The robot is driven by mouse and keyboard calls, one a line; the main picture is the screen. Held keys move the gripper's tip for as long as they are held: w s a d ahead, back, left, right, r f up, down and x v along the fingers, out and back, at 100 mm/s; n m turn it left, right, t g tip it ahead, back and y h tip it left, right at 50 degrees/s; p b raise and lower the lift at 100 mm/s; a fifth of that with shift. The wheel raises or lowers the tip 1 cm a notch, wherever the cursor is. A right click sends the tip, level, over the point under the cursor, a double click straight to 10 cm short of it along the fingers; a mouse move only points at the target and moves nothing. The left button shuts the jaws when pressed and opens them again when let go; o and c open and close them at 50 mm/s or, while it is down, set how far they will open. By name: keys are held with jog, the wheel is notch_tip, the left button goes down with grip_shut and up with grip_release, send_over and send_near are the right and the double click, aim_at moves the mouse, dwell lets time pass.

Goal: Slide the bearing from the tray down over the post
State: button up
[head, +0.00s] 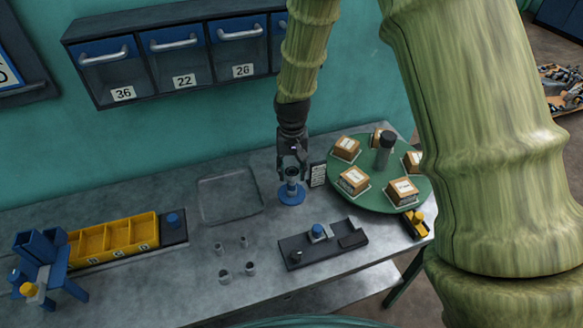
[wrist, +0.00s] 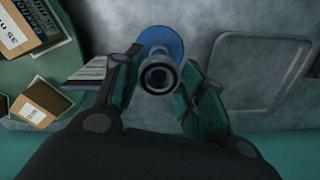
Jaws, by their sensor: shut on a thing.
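My gripper (head: 292,170) points down at the back of the bench, its two fingers on either side of the bearing (head: 291,174), a small grey ring. In the wrist view the bearing (wrist: 159,78) is a round ring with a dark hole between my fingers (wrist: 158,85). Directly below is the post (head: 291,187), a short grey stub on a round blue base (head: 291,197); the blue base (wrist: 161,41) also shows behind the ring in the wrist view. I cannot tell whether the bearing is around the post's top or just above it. The shallow grey tray (head: 203,212) to the left looks empty.
A green turntable (head: 371,203) with several boxes and a dark cylinder stands close on the right. A small dark label stand (head: 318,174) is beside my gripper. A dark fixture (head: 324,243), several metal cylinders (head: 250,268) and yellow bins (head: 118,240) are nearer the front and left.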

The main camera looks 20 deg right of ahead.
jog(key=shift+f, duration=0.25)
jog(key=o, duration=0.9)
notch_tip(320, 180, up, 12)
dwell(0.4)
dwell(0.7)
